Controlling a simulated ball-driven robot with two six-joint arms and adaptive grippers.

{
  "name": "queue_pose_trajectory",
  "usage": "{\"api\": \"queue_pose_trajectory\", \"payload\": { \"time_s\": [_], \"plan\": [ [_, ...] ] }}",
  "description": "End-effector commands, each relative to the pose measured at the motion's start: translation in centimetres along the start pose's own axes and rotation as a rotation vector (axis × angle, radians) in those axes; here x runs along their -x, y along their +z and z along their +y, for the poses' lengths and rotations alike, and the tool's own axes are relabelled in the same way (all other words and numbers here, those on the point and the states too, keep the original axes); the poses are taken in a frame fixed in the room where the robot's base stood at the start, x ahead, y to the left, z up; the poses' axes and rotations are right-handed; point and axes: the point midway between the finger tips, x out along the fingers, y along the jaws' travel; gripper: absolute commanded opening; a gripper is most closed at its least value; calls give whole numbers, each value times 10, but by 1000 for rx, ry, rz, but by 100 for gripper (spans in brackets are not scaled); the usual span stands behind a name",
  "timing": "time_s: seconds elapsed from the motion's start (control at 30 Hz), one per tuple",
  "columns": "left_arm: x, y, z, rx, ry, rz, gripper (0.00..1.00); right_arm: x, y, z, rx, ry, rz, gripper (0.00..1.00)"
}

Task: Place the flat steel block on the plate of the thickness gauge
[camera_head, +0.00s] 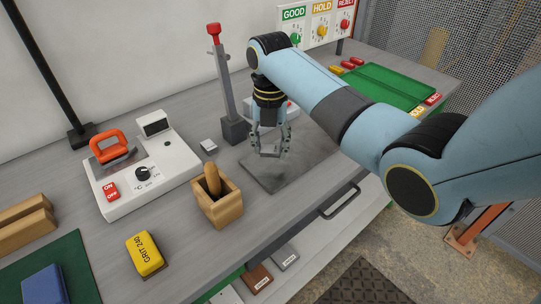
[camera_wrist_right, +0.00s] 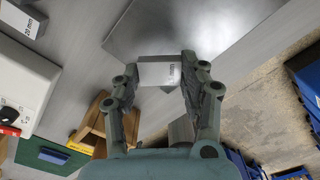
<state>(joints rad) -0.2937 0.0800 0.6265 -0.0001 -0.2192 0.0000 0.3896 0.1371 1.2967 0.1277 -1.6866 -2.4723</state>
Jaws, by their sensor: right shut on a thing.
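In the head view the block is mostly lost between the fingertips. The gripper points down over a square dark grey plate (camera_head: 285,170) on the bench, which also shows in the right wrist view (camera_wrist_right: 190,25). I cannot tell for sure whether the block touches the plate. A grey post with a red knob (camera_head: 213,35) stands on a dark base (camera_head: 236,130) at the plate's back left. My left gripper is not in view.
A second small steel block (camera_head: 209,146) lies left of the post. A wooden box (camera_head: 217,203) stands left of the plate, near the front edge. A white heater unit (camera_head: 150,175), a yellow grit block (camera_head: 145,254) and a green tray (camera_head: 385,85) are also on the bench.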

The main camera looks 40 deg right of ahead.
Motion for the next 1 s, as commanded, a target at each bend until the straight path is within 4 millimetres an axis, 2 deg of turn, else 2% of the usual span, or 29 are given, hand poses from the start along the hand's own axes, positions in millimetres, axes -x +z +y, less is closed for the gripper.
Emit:
{"api": "queue_pose_trajectory", "payload": {
  "time_s": [0.1,0.3,0.43,0.67,0.7,0.83,1.0],
  "plan": [
    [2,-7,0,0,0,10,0,-15,-1,0,0,-3,4,5],
    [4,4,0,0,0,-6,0,-39,0,0,0,-1,1,5],
    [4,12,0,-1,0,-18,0,-40,0,0,1,0,0,5],
    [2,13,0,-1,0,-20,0,-43,0,0,0,-1,1,5],
    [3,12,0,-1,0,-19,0,-43,0,0,0,-1,1,48],
    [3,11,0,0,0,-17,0,-43,0,0,0,-1,1,65],
    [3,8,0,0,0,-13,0,-42,0,0,0,-1,1,66]
  ]
}}
